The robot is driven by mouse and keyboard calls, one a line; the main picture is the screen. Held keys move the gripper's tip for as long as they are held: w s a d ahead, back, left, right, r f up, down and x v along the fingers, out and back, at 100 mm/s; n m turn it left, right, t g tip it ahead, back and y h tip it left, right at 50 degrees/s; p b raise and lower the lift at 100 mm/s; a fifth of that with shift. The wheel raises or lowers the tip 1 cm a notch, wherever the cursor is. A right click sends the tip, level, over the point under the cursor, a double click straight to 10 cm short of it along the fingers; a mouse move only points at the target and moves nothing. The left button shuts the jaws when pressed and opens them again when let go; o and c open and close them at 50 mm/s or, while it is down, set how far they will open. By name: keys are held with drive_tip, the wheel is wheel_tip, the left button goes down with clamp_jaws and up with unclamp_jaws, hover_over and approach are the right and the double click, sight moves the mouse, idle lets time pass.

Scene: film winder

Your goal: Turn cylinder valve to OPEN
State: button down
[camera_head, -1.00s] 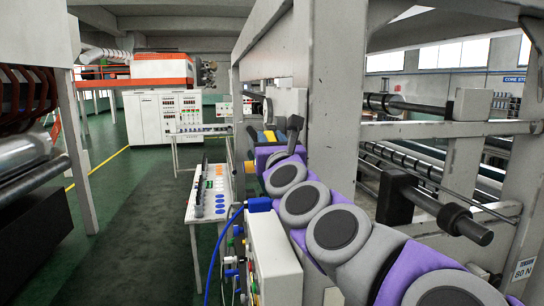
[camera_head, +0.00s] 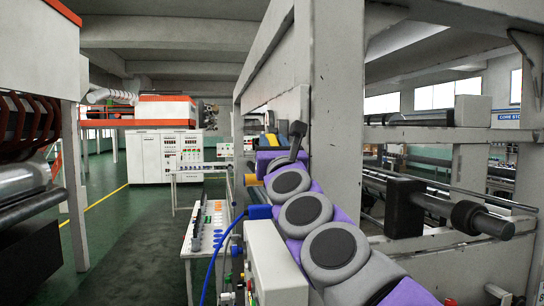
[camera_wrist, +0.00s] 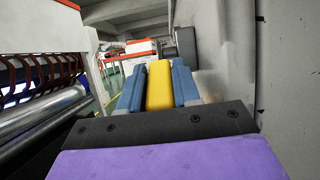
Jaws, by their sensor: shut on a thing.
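A yellow handle (camera_wrist: 159,84), apparently the cylinder valve's, sits between the blue fingers of my gripper (camera_wrist: 157,78) in the wrist view. The fingers are shut on it, one on each side. In the head view my gripper (camera_head: 269,142) is small, at the far end of my purple and grey arm, beside the grey frame, with a bit of yellow showing there. The valve's body and any OPEN marking are hidden or too small to make out.
A grey upright (camera_head: 337,110) stands right beside my arm. A cream box (camera_head: 273,262) with a blue hose (camera_head: 216,248) is below the arm. A white table (camera_head: 200,245) with small parts stands to the left. Green floor (camera_head: 110,240) is open further left.

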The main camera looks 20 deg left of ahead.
drive_tip(key=shift+a+f, duration=0.15)
drive_tip(key=shift+f, duration=0.15)
drive_tip(key=c, duration=0.9)
unclamp_jaws()
drive_tip(key=shift+r, duration=0.1)
drive_tip(key=shift+s+d, duration=0.15)
drive_tip(key=shift+d, duration=0.05)
drive_tip(key=v, duration=1.7)
drive_tip(key=shift+b, duration=0.35)
